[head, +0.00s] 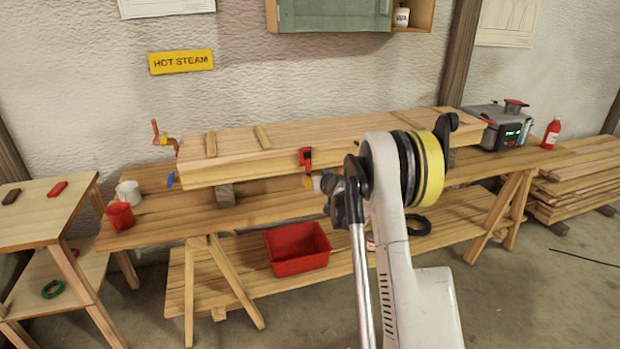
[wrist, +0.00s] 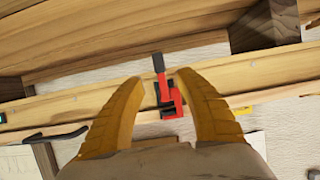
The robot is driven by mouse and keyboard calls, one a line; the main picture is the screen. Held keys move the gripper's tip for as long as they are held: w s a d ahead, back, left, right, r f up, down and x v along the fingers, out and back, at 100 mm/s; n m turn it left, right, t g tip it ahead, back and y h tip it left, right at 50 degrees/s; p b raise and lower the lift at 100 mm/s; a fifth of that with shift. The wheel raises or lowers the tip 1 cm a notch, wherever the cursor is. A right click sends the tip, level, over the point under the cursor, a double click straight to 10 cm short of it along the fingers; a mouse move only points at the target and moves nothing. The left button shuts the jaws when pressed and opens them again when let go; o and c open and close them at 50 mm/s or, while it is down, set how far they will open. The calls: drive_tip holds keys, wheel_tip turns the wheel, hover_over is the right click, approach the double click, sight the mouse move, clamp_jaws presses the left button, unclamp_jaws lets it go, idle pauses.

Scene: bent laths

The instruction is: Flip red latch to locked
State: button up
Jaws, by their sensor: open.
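The red latch (head: 305,158) sits on the front face of the long wooden box on the workbench. In the wrist view the red latch (wrist: 170,97) shows a bright red body with dark parts and a narrow red lever pointing toward the picture's top. My gripper (wrist: 157,80) has two yellow fingers spread apart, one on each side of the latch in that view; whether they touch it cannot be told.
The wooden box (head: 230,170) rests on the workbench (head: 270,212). An orange-handled crank (head: 162,138) and blue piece (head: 170,180) are at its left end. A red mug (head: 120,216) and white mug (head: 128,193) stand left. A grey device (head: 497,125) stands right. A red bin (head: 297,250) sits below.

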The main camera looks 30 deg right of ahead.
drive_tip(key=shift+v, duration=1.65)
drive_tip(key=shift+a, duration=0.1)
